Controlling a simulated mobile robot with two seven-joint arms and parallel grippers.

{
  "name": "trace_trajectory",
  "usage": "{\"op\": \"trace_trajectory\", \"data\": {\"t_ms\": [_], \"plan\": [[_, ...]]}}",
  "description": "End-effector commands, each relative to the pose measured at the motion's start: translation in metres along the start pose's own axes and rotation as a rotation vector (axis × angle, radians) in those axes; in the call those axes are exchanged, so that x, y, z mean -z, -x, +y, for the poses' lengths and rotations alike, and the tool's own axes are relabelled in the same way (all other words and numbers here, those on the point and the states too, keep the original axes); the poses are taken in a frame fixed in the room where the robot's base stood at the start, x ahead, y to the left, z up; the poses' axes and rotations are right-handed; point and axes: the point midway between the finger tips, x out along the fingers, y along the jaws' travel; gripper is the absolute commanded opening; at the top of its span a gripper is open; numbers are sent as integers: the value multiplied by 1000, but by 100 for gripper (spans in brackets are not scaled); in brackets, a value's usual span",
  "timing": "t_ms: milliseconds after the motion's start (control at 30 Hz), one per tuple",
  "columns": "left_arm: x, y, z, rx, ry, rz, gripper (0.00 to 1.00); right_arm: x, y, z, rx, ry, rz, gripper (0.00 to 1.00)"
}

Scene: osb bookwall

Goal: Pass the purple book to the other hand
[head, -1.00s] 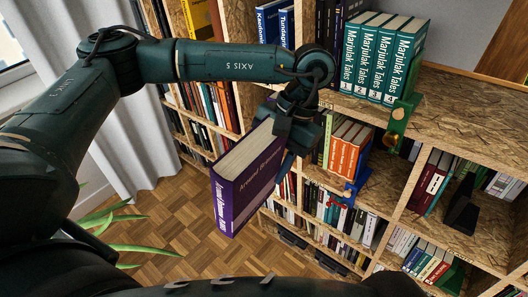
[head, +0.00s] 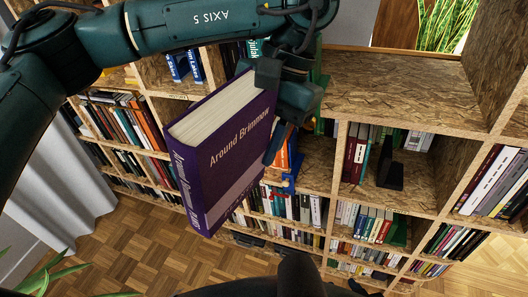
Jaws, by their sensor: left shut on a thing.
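The purple book (head: 228,152), titled "Around Brimmow", hangs tilted in the middle left of the head view, its page edges facing up. My left gripper (head: 272,100) is shut on the book's upper right end and holds it in the air in front of the shelves. The fingers partly cover that end of the book.
A wooden bookcase of rough chipboard (head: 395,92) fills the background, with many books in its compartments. A black bookend (head: 390,172) stands in a middle compartment. Orange books (head: 284,158) sit behind my gripper. Parquet floor (head: 130,238) lies clear below. A grey curtain (head: 50,190) hangs at left.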

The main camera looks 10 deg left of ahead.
Motion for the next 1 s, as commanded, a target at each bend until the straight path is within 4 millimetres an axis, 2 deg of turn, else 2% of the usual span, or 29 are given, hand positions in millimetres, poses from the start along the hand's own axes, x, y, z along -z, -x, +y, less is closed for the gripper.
{"op": "trace_trajectory", "data": {"t_ms": [33,200,467,667,1000], "plan": [[-7,10,-8,-20,48,-1,0,0,0,0,0,0,0,36],[-24,32,-25,-80,190,-21,0,0,0,0,0,0,0,36],[-34,48,-37,-123,292,-39,0,0,0,0,0,0,0,36],[-15,56,-48,-125,300,-38,0,0,0,0,0,0,0,36],[36,74,-75,-124,299,-39,0,0,0,0,0,1,0,36]]}}
